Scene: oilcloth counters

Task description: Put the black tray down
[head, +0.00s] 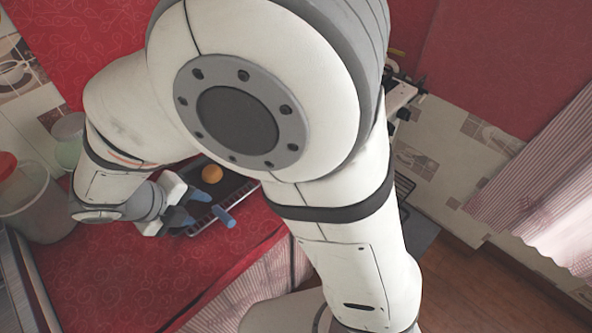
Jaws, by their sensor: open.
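The black tray (243,191) rests on the red counter, with its left part hidden behind my gripper and its upper part behind my arm. An orange ball (211,173) sits in it. A blue object (224,216) shows at the tray's near edge; I cannot tell whether it lies in the tray or over its rim. My gripper (188,205) is open at the tray's left side, its fingers reaching over or beside the rim. Whether the fingers touch the tray is not clear.
The red oilcloth counter (125,275) is clear in front of the tray. A clear container with a red lid (22,195) and a greenish jar (68,135) stand at the left. The counter edge drops to a wooden floor (480,285) at the right.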

